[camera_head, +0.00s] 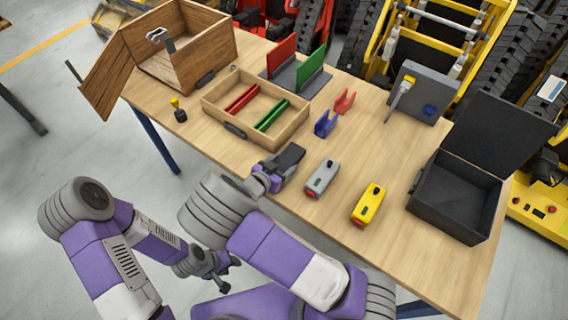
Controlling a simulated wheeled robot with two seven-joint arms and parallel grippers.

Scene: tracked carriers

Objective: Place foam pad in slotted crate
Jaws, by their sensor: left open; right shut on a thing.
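My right gripper (268,180) is shut on a dark grey pad (289,158), which looks like the foam pad. It holds the pad at the near edge of the table, just in front of a shallow wooden crate. This crate (218,111) has a red pair and a green pair of strips inside, with bare floor around them, and looks like the slotted crate. The pad is outside the crate, by its near right corner. My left gripper (227,274) is open and empty, low in front of the table. Whether the pad touches the table cannot be told.
A wooden box (190,45) with an open door stands at the back left. Red and green upright panels (297,72) stand behind the crate. A grey device (322,178), a yellow device (368,205) and an open black case (455,195) are on the right.

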